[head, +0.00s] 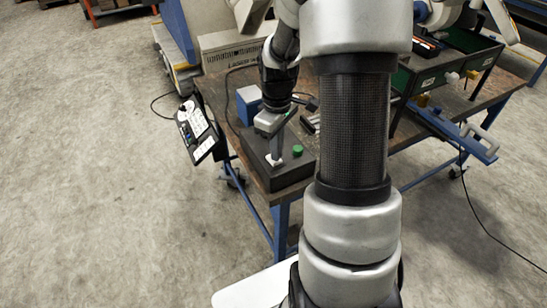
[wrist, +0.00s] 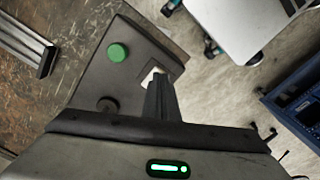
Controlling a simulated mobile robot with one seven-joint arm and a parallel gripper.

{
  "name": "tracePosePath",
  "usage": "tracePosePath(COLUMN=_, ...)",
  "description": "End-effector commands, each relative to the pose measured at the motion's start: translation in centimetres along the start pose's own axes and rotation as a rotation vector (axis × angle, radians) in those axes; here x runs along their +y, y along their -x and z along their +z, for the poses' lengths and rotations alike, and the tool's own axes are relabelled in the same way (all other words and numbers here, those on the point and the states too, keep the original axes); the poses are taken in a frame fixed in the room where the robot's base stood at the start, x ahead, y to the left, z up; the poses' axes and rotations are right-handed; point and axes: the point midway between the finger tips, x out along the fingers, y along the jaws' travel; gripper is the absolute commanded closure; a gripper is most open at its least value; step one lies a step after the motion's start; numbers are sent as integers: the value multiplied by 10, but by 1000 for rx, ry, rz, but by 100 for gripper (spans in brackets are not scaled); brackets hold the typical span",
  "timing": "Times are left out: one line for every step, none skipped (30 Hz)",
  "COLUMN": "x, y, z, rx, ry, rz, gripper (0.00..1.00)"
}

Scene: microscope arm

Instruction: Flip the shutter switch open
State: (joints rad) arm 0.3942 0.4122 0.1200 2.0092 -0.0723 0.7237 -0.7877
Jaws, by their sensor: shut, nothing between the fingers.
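A dark control box (head: 262,172) sits at the near corner of the workbench. On its top are a green button (head: 298,150) and a small white switch (head: 271,161). The wrist view shows the closed fingers (wrist: 157,90) overlapping the switch. I cannot tell whether they touch it, or which way the switch is tilted.
The wooden workbench (head: 228,128) has a blue box (head: 248,102) behind the control box. A pendant with buttons (head: 195,130) hangs at its left edge. A dark green tray (head: 440,72) stands to the right. A metal profile (wrist: 47,62) lies left of the box.

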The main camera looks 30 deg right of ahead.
Motion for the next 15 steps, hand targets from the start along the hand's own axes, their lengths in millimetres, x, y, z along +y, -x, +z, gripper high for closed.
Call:
tracePosePath(x=0, y=-2, z=0, rx=0, ry=0, rz=0, gripper=100)
tracePosePath(x=0, y=-2, z=0, rx=0, ry=0, rz=0, gripper=100)
tracePosePath(x=0, y=-3, z=0, rx=0, ry=0, rz=0, gripper=100)
tracePosePath(x=0, y=-3, z=0, rx=0, ry=0, rz=0, gripper=100)
tracePosePath(x=0, y=-4, z=0, rx=0, ry=0, rz=0, gripper=100)
tracePosePath(x=0, y=-4, z=0, rx=0, ry=0, rz=0, gripper=100)
tracePosePath(x=0, y=-4, z=0, rx=0, ry=0, rz=0, gripper=100)
tracePosePath(x=0, y=-5, z=0, rx=0, ry=0, rz=0, gripper=100)
tracePosePath(x=0, y=-6, z=0, rx=0, ry=0, rz=0, gripper=100)
tracePosePath(x=0, y=-6, z=0, rx=0, ry=0, rz=0, gripper=100)
tracePosePath(x=0, y=-6, z=0, rx=0, ry=0, rz=0, gripper=100)
tracePosePath(x=0, y=-7, z=0, rx=0, ry=0, rz=0, gripper=100)
tracePosePath(x=0, y=-8, z=0, rx=0, ry=0, rz=0, gripper=100)
tracePosePath(x=0, y=-8, z=0, rx=0, ry=0, rz=0, gripper=100)
tracePosePath(x=0, y=-9, z=0, rx=0, ry=0, rz=0, gripper=100)
